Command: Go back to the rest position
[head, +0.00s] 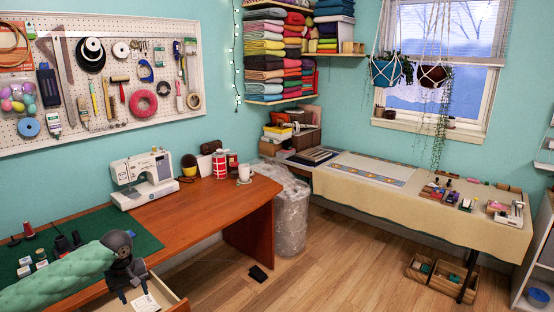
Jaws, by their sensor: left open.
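My left arm, in a green sleeve, comes in from the lower left of the head view. My left gripper (134,291) points down and is open, with nothing seen between its dark fingers. It is in front of the wooden desk (205,215), over or beside an open drawer (172,292). A white card-like item (146,303) shows just by the fingers; I cannot tell whether they touch. My right gripper is not in view.
The desk holds a sewing machine (145,177), a white mug (244,173) and a green mat (110,228) with spools. A clear bin (292,222) stands beside it. A cloth-covered table (400,200) is at right. The wooden floor (320,270) between is mostly open.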

